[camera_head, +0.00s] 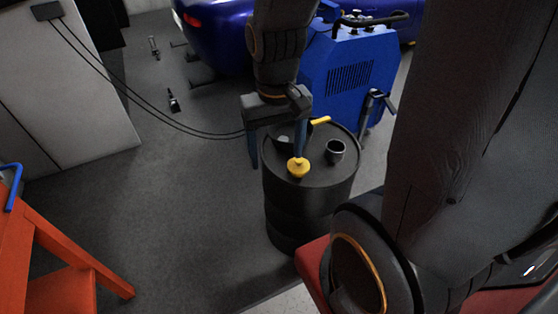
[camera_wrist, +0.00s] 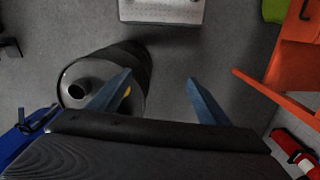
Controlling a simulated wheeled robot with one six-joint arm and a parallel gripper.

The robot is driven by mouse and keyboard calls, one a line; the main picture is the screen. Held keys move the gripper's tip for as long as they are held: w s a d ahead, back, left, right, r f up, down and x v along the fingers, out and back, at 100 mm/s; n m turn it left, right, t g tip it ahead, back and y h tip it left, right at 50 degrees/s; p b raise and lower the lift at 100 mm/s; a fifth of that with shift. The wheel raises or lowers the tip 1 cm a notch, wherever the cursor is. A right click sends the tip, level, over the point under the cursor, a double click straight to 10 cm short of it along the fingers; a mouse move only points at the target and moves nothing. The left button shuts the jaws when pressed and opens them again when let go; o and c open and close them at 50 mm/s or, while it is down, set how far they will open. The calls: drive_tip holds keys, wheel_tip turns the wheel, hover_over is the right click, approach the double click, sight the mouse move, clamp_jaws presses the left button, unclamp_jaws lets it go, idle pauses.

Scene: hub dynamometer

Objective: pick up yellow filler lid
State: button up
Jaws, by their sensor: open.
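The yellow filler lid (camera_head: 298,168) is a small round cap on the near left part of the top of a dark drum (camera_head: 310,200). My gripper (camera_head: 276,158) is open and empty, mostly over the left side of the drum. In the head view, one blue finger lines up just above the lid; I cannot tell whether they touch. In the wrist view, my gripper (camera_wrist: 159,80) has its fingers wide apart over floor, and the left finger hides most of a yellow spot (camera_wrist: 127,91) at the drum's edge (camera_wrist: 137,66).
A dark open cup or spout (camera_head: 335,151) and a yellow handle-like piece (camera_head: 320,120) are at the drum top. A blue machine (camera_head: 350,75) stands behind. An orange frame (camera_head: 60,250) is at left. Floor left of the drum is clear.

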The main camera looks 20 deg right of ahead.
drive_tip(key=shift+o, duration=1)
drive_tip(key=w+d+f+m+p, duration=0.2)
drive_tip(key=w+d+f+m, duration=0.3)
drive_tip(key=w, duration=0.3)
drive_tip(key=shift+w+d+m+p, duration=0.25)
drive_tip(key=shift+d+m+p, duration=0.15)
drive_tip(key=shift+m, duration=0.3)
drive_tip(key=m+p, duration=0.3)
drive_tip(key=m, duration=0.4)
approach(298, 166)
drive_tip(key=shift+w+a, duration=0.1)
drive_tip(key=shift+a, duration=0.15)
drive_tip(key=shift+d+f, duration=0.1)
drive_tip(key=shift+f, duration=0.1)
drive_tip(key=shift+w+d+f+p, duration=0.15)
drive_tip(key=shift+f+p, duration=0.25)
drive_tip(key=shift+f, duration=1.55)
drive_tip(key=shift+s+d+f+p, duration=0.1)
drive_tip(key=shift+f+p, duration=0.3)
drive_tip(key=shift+f, duration=1.5)
drive_tip(key=c, duration=1.1)
